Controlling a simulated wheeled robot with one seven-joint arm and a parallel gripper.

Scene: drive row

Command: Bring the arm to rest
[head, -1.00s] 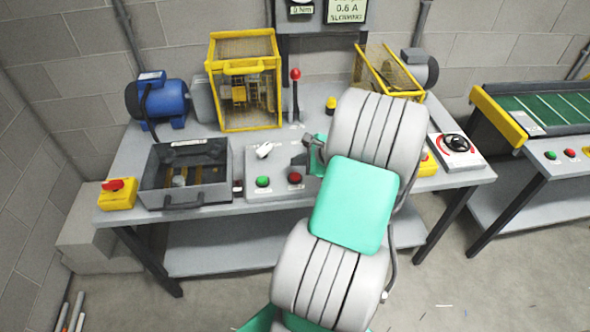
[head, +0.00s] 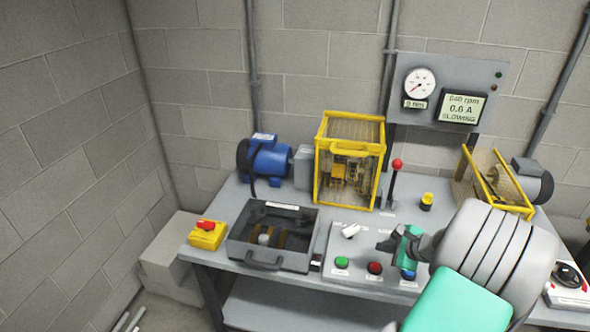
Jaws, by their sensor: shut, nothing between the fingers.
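My arm reaches in from the lower right of the head view, over the front of the grey bench (head: 240,195). My gripper (head: 384,245) is dark, with a green wrist part behind it. It is shut and empty, in front of the lever and over the grey control panel (head: 338,238). The panel carries a white switch handle (head: 351,230), a green button (head: 342,262), a red button (head: 375,267) and a blue button (head: 408,274). I cannot tell the gap between fingertips and panel. My arm hides the bench's right part.
A red-knobbed lever (head: 394,185) and yellow guard cage (head: 349,160) stand behind the gripper. An open grey box (head: 272,235), blue motor (head: 265,158) and yellow red-knobbed switch (head: 207,234) are left. The wall display (head: 461,108) reads 640 rpm, 0.6 A, SLOWING.

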